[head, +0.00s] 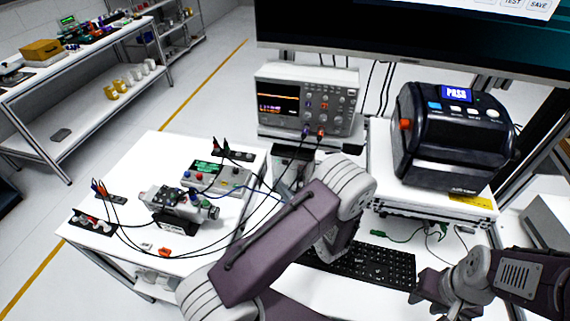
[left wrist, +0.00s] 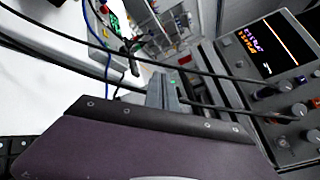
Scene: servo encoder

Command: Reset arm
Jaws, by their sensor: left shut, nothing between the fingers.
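My left arm crosses the middle of the head view, and its purple link covers part of the bench. My left gripper shows in the left wrist view, with its grey fingers (left wrist: 165,90) together and nothing seen between them. It is close to the front left of the oscilloscope (head: 305,100), whose screen and knobs also show in the left wrist view (left wrist: 275,80). In the head view the gripper is largely hidden by my arm. My right gripper (head: 425,287) is at the lower right, beside the keyboard; its finger gap is not clear.
A motor assembly (head: 175,205) and small meter box (head: 215,178) stand on the white side table (head: 140,165). Black cables (head: 262,210) run from there to the oscilloscope. A label printer (head: 450,140) reads PASS. A keyboard (head: 365,265) lies below it. A monitor (head: 400,35) hangs behind.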

